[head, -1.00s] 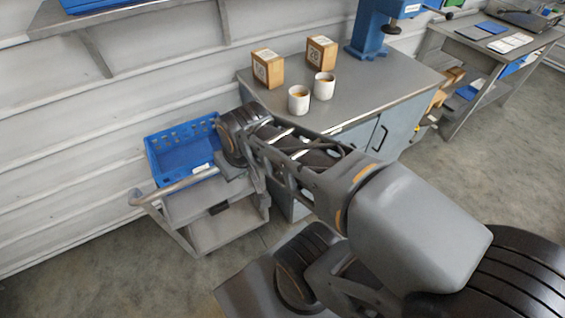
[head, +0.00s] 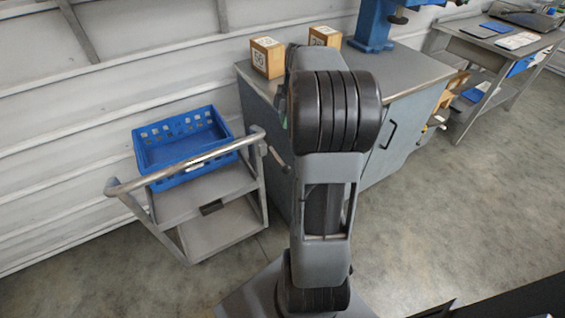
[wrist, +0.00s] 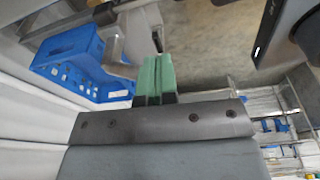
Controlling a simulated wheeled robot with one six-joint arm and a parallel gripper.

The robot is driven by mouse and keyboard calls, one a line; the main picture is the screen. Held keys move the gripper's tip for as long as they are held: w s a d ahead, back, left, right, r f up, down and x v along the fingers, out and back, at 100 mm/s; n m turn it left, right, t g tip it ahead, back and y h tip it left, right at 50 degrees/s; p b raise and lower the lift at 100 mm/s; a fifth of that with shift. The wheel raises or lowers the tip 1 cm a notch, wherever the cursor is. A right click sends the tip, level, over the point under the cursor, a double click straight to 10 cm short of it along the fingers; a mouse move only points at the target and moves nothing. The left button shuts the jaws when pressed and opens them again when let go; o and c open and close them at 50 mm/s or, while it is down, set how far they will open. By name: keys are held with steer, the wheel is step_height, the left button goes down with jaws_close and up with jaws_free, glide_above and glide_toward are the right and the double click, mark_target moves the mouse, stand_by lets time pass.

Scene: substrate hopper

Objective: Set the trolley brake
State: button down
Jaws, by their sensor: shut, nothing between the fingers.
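The grey trolley (head: 190,204) stands by the wall at left in the head view, its tubular handle (head: 185,168) facing me. A blue crate (head: 181,149) sits on its upper shelf. A small dark part (head: 211,208) sits at the front edge of that shelf; I cannot tell whether it is the brake. My gripper (wrist: 153,72) shows in the wrist view, its green fingers together and empty. In the head view it is mostly hidden behind my arm, right of the trolley. The wrist view also shows the crate (wrist: 78,62) beyond the fingers, to the left.
A grey workbench (head: 400,72) with cartons (head: 267,58) and a blue machine (head: 372,24) stands right of the trolley, close to it. Another table (head: 490,45) is at the far right. The floor (head: 440,215) at right is open.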

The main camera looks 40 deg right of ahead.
mark_target(281, 161)
steer(key=shift+d+f+n, duration=0.4)
steer(key=shift+d+f, duration=0.05)
steer(key=shift+d, duration=0.3)
steer(key=a+f, duration=0.1)
steer(key=f, duration=0.3)
steer(key=a+f+b, duration=0.1)
steer(key=f, duration=0.8)
steer(key=shift+w+a+f+b, duration=0.3)
steer(key=shift+a+f+b, duration=0.1)
